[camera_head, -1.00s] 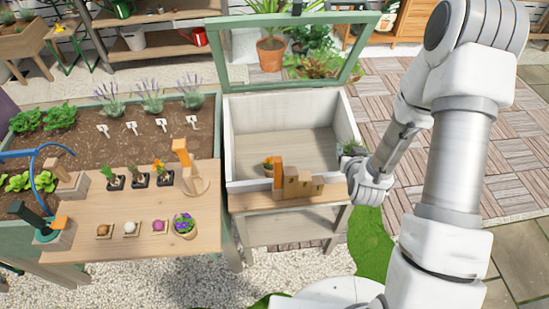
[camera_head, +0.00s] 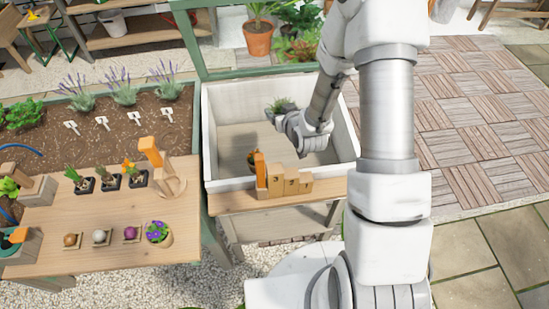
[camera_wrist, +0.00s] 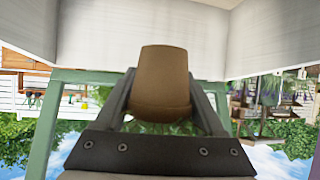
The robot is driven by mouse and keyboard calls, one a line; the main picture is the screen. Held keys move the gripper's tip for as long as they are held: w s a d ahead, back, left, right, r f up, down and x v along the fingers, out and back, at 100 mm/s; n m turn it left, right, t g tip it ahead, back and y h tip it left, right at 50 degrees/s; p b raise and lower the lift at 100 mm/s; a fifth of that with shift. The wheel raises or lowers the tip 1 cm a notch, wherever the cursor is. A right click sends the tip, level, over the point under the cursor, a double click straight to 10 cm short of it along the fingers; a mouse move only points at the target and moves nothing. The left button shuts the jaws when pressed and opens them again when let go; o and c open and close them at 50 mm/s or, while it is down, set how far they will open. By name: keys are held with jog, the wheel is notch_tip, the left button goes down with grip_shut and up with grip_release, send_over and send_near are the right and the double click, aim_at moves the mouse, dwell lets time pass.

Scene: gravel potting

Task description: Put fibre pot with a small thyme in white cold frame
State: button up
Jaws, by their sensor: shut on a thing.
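A brown fibre pot (camera_wrist: 162,85) fills the middle of the wrist view, between the two fingers of my gripper (camera_wrist: 165,105). The fingers are shut on it. Its small thyme is mostly hidden there; in the head view green thyme leaves (camera_head: 281,104) show just beyond my gripper. The white cold frame (camera_head: 333,165) is an open-topped box in the head view, with its lid raised at the back. My gripper holds the pot over the inside of the frame. I cannot tell how high above the floor the pot is.
Bare floor (camera_head: 235,137) shows inside at the left. A wooden table (camera_head: 100,212) with several plants stands left.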

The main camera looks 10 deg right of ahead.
aim_at(278, 137)
jog(key=w+f+n+y+b, duration=0.1)
jog(key=w+f+b, duration=0.1)
jog(key=f+b, duration=0.4)
jog(key=w+f+n+g+y+b, duration=0.1)
jog(key=w+f+n+y+b, duration=0.1)
jog(key=f+b, duration=0.4)
jog(key=w+f+n+g+y+b, duration=0.1)
jog(key=w+f+n+y+b, duration=0.1)
jog(key=f+b, duration=0.4)
jog(key=shift+w+d+b, duration=0.4)
jog(key=shift+w, duration=0.45)
jog(key=shift+f, duration=0.1)
jog(key=o, duration=1.4)
